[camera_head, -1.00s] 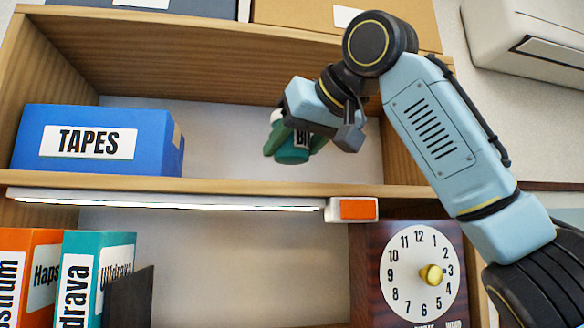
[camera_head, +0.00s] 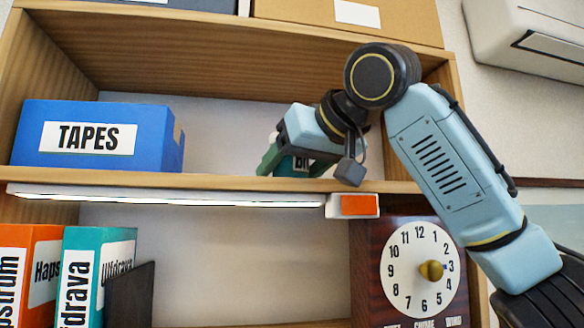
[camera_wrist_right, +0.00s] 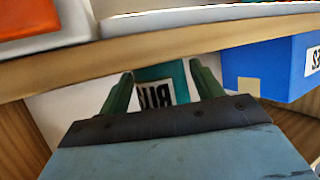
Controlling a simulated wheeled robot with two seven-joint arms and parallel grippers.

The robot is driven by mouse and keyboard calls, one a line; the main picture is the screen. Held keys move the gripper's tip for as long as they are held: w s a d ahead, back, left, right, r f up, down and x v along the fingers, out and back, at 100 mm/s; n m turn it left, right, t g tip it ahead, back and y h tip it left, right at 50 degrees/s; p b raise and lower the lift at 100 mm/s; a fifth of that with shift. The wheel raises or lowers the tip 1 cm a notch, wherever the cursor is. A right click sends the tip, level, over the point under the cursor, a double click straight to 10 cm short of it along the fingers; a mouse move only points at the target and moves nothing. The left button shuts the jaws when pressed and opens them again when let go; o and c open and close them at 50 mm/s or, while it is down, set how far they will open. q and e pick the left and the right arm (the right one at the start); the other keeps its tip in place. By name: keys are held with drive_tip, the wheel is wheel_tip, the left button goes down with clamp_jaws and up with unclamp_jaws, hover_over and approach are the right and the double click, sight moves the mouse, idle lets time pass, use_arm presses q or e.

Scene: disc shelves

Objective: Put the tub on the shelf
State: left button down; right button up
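The teal tub (camera_head: 291,166) with a white label stands on the upper shelf board (camera_head: 240,183), right of the blue box. My right gripper (camera_head: 296,168) is around it, with the green fingers spread. In the right wrist view, which is upside down, the tub (camera_wrist_right: 162,84) sits between the fingertips, with a narrow gap on each side near the palm. The right gripper (camera_wrist_right: 162,82) looks open there. The tub's upper part is hidden by the gripper in the head view. My left gripper is not in view.
A blue TAPES box (camera_head: 95,137) stands left on the same shelf, with free board between it and the tub. A light strip with an orange switch (camera_head: 358,205) runs under the board. Below are binders (camera_head: 98,270) and a wooden clock (camera_head: 420,270).

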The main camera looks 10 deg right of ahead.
drive_tip(key=shift+r, duration=0.15)
drive_tip(key=shift+s+r, duration=0.15)
drive_tip(key=shift+s, duration=0.05)
drive_tip(key=b+v, duration=0.2)
drive_tip(key=v, duration=0.9)
drive_tip(key=shift+s+d+r+b, duration=0.1)
drive_tip(key=shift+s+d+b, duration=0.15)
drive_tip(key=shift+b, duration=0.1)
